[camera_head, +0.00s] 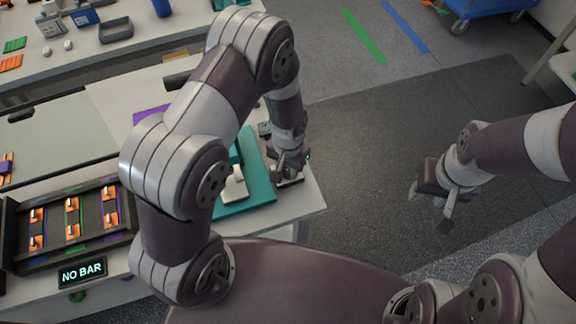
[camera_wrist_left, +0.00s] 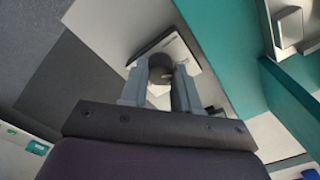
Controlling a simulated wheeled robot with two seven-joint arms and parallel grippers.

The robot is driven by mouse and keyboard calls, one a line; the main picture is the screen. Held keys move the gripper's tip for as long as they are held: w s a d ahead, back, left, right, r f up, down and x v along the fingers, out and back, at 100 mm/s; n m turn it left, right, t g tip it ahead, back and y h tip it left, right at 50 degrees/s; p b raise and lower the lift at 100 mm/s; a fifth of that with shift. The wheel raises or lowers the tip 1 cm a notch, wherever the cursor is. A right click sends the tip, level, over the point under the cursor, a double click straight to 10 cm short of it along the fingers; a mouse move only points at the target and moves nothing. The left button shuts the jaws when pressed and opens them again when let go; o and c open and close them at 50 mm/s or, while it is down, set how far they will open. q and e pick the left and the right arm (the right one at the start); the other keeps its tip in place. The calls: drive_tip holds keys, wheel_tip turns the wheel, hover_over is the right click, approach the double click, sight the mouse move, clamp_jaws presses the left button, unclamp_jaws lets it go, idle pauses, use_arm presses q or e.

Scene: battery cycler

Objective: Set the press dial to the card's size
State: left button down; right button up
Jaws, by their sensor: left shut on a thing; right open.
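My left gripper (camera_head: 289,168) is low over the table's right edge, beside the teal press base (camera_head: 262,183). In the left wrist view its two fingers (camera_wrist_left: 158,90) are shut on a dark round dial knob (camera_wrist_left: 160,70) on a small pale plate (camera_wrist_left: 184,50). The dial's markings are too small to read and partly hidden by the fingers. The teal base also shows in the left wrist view (camera_wrist_left: 215,40). My right gripper (camera_head: 441,203) is open and empty over the floor. I cannot make out the size card.
My left arm hides part of the table. Behind is another bench with a grey tray (camera_head: 116,32). Floor at the right is open.

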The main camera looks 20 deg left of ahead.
sight(289, 169)
use_arm(q)
drive_tip(key=shift+w+r+n, duration=0.2)
drive_tip(key=shift+w+n, duration=0.1)
drive_tip(key=shift+w, duration=0.05)
idle(0.3)
drive_tip(key=c, duration=0.9)
unclamp_jaws()
drive_tip(key=shift+o, duration=0.4)
drive_tip(key=shift+s+f, duration=0.1)
wheel_tip(289, 169, up, 13)
drive_tip(key=b, duration=0.2)
drive_tip(key=shift+f, duration=0.15)
